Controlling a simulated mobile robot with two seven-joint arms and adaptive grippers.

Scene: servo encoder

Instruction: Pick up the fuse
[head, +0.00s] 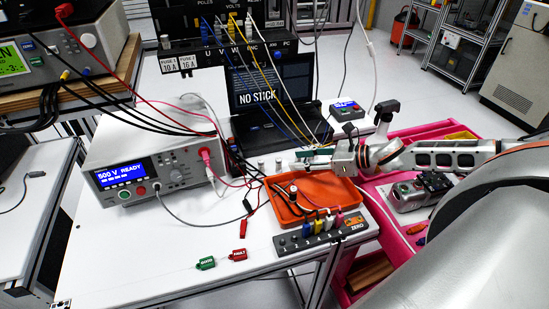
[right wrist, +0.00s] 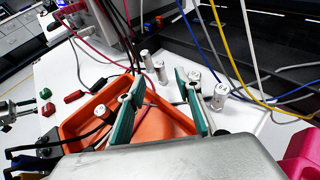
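Several small silver fuse-like cylinders stand by the orange tray; which one is meant I cannot tell. Two stand upright behind the tray in the right wrist view, one farther left (right wrist: 145,56) and one nearer (right wrist: 160,70); they also show in the head view as one left (head: 262,167) and one right (head: 278,165). Another cylinder (right wrist: 219,96) stands to the right, outside the fingers. My right gripper (right wrist: 158,104) has its green fingers spread, with no held object clearly visible. It shows side-on in the head view (head: 309,160), low over the tray's back edge. My left gripper is out of view.
The orange tray (head: 331,200) holds dark leads. A tester (head: 155,165) stands left, a laptop (head: 272,90) behind, and a plug strip (head: 321,235) in front. Loose cables surround the tray. Green (head: 206,263) and red (head: 238,255) tags lie on the clearer front table.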

